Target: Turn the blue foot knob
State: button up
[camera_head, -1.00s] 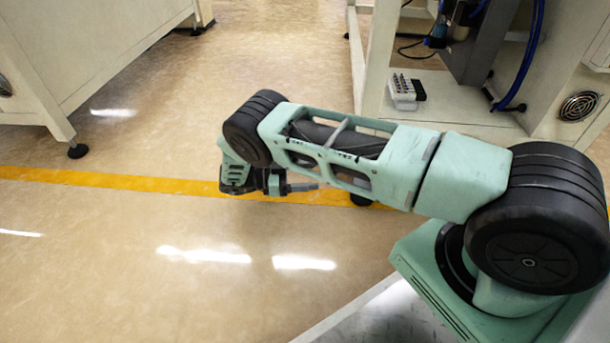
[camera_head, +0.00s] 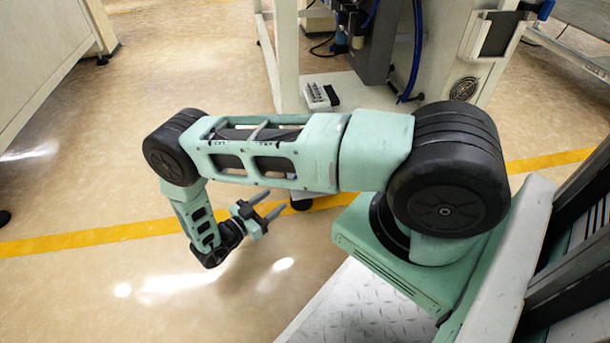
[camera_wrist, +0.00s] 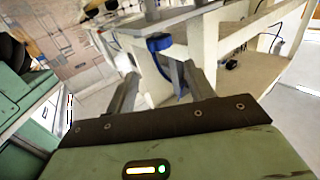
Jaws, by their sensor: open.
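My gripper (camera_head: 273,203) hangs at the end of the bent arm in the head view, above the floor by the yellow line. Its two fingers are apart and empty, pointing to the upper right. The wrist view shows the open fingers (camera_wrist: 160,88) reaching toward the white machine. A blue, rounded knob-like part (camera_wrist: 158,42) shows beyond and above the gap between the fingers, apart from them. I cannot tell for sure that it is the foot knob. In the head view, a small blue part (camera_head: 340,40) shows beside a dark box under the machine.
A black machine foot (camera_head: 301,203) is near the gripper. Floor (camera_head: 80,180) at left is open.

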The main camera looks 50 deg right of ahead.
jog(key=d+b, duration=0.1)
jog(key=d, duration=0.3)
jog(key=d+b, duration=0.2)
jog(key=d, duration=0.3)
jog(key=d+b, duration=0.2)
jog(key=d, duration=0.3)
jog(key=shift+s+f, duration=0.1)
jog(key=shift+s, duration=0.15)
jog(key=shift+d, duration=0.3)
jog(key=c, duration=0.7)
jog(key=shift+s+m+g+b, duration=0.15)
jog(key=shift+m+g+b, duration=0.2)
jog(key=shift+m+g, duration=0.7)
